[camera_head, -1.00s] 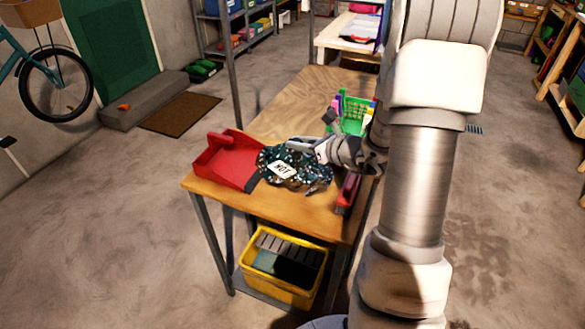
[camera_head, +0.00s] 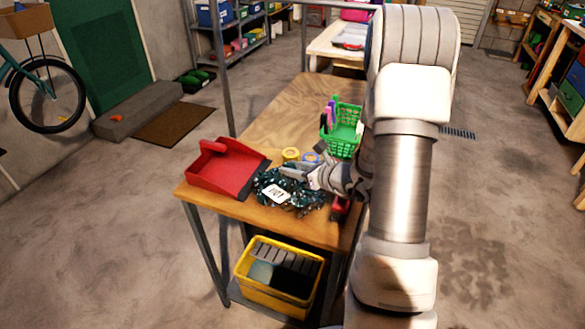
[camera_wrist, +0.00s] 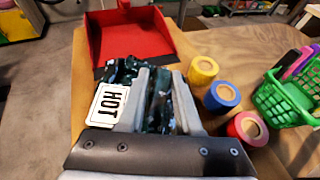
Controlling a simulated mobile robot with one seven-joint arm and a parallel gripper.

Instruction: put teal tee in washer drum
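A crumpled dark teal patterned cloth, the teal tee (camera_head: 291,201), lies on the wooden workbench beside the red dustpan. A white rectangle reading HOT (camera_head: 276,193) lies at its left side; I cannot tell if it is a card or a print. My gripper (camera_head: 285,176) is low at the tee. In the wrist view, my gripper (camera_wrist: 163,72) has its two fingers apart, with folds of the tee (camera_wrist: 158,108) between them. The washer drum is not in view.
A red dustpan (camera_head: 226,168) touches the tee's left side. Yellow (camera_wrist: 203,70), blue (camera_wrist: 221,96) and red (camera_wrist: 247,128) tape rolls stand right of my fingers. A yellow bin (camera_head: 278,303) sits below. The bench's far part is clear.

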